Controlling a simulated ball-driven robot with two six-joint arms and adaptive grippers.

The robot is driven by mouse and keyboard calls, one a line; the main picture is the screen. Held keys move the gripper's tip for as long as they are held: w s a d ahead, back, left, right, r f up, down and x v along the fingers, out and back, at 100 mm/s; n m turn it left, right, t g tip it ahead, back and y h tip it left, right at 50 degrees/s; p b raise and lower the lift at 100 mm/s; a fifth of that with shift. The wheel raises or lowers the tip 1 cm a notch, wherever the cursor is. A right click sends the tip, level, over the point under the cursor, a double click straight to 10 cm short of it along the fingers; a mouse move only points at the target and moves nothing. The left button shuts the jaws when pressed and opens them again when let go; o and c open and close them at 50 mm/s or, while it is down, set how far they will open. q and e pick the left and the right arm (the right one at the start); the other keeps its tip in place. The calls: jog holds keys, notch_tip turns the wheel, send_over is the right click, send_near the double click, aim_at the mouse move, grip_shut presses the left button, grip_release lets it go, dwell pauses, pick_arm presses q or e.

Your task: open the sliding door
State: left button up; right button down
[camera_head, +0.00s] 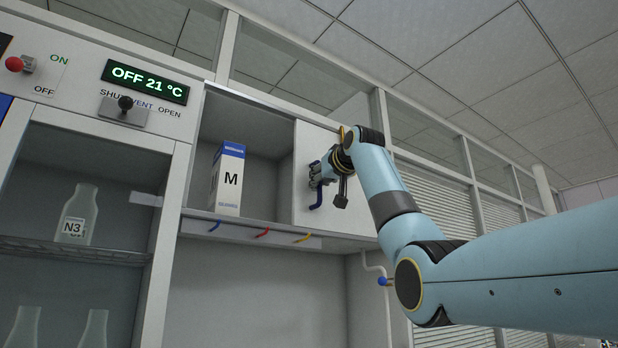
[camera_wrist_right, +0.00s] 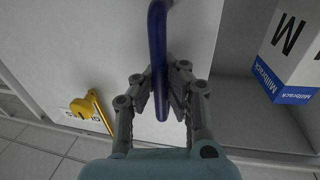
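The sliding door (camera_head: 308,150) is a pale panel with a blue bar handle (camera_head: 317,196). It covers the right part of the wall cabinet, and the left part stands uncovered. My right gripper (camera_head: 322,171) is at the handle, in front of the door. In the right wrist view the handle (camera_wrist_right: 158,45) runs between both fingers of my gripper (camera_wrist_right: 161,88), which close in on it from each side. The gripper hides part of the handle in the head view. My left gripper is not in view.
A white and blue box marked M (camera_head: 228,180) stands in the uncovered part of the cabinet; it also shows in the wrist view (camera_wrist_right: 288,50). Coloured hooks (camera_head: 262,233) hang below the shelf. A glass-fronted cabinet with an N3 bottle (camera_head: 76,214) is at left.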

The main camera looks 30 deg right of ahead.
jog(key=shift+d+f, duration=0.15)
jog(key=shift+d, duration=0.1)
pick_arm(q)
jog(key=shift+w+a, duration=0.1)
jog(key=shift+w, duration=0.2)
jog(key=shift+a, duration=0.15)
pick_arm(e)
jog(key=c, duration=1.3)
grip_release()
jog(key=shift+s+d, duration=0.15)
jog(key=shift+s, duration=0.05)
jog(key=shift+c, duration=0.2)
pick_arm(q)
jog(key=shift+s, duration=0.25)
pick_arm(e)
jog(key=shift+w, duration=0.1)
jog(key=s+a, duration=0.2)
jog(key=s, duration=0.9)
jog(key=shift+s, duration=0.4)
jog(key=shift+a, duration=0.1)
